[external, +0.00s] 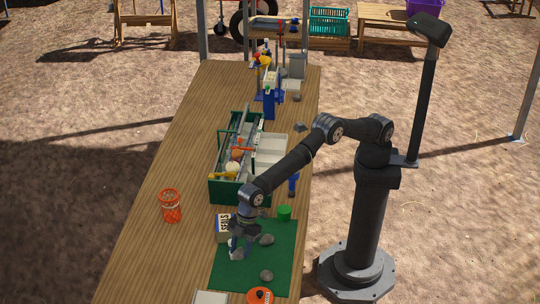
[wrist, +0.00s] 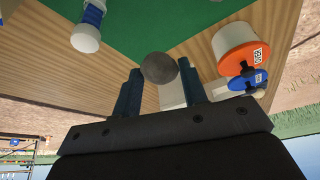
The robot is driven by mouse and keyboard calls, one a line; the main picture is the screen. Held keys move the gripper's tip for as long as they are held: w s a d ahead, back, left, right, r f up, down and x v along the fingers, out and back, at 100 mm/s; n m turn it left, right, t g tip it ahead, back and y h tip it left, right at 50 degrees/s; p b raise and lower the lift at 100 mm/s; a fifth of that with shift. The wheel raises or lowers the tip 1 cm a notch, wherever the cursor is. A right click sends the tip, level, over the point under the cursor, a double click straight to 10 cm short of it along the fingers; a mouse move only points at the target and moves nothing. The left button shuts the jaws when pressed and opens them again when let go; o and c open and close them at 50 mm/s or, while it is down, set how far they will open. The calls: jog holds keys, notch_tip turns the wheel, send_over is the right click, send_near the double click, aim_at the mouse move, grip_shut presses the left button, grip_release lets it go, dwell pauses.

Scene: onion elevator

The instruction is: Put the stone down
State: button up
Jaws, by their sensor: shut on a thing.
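My gripper (external: 238,250) is low over the left part of the green mat (external: 280,255), pointing down. In the wrist view its two fingers (wrist: 160,88) are shut on a round grey stone (wrist: 160,67), held at the fingertips. In the external view the held stone is hard to make out against the fingers. I cannot tell whether it touches the mat. Two other grey stones lie on the mat to the right of the gripper, one upper (external: 266,239) and one lower (external: 266,275).
A box marked SEALS (external: 223,229) stands close behind the gripper, and a green cup (external: 284,212) stands at the mat's far edge. An orange-lidded tub (external: 260,295) is at the near edge.

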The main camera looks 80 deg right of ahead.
send_over(243, 276)
jog(key=d, duration=0.1)
jog(key=f, duration=0.5)
jog(key=shift+s+d, duration=0.1)
jog(key=shift+s, duration=0.2)
jog(key=shift+f, duration=2.65)
jog(key=shift+f, duration=0.1)
jog(key=o, duration=1.1)
jog(key=v, duration=1.2)
jog(key=shift+d, duration=0.1)
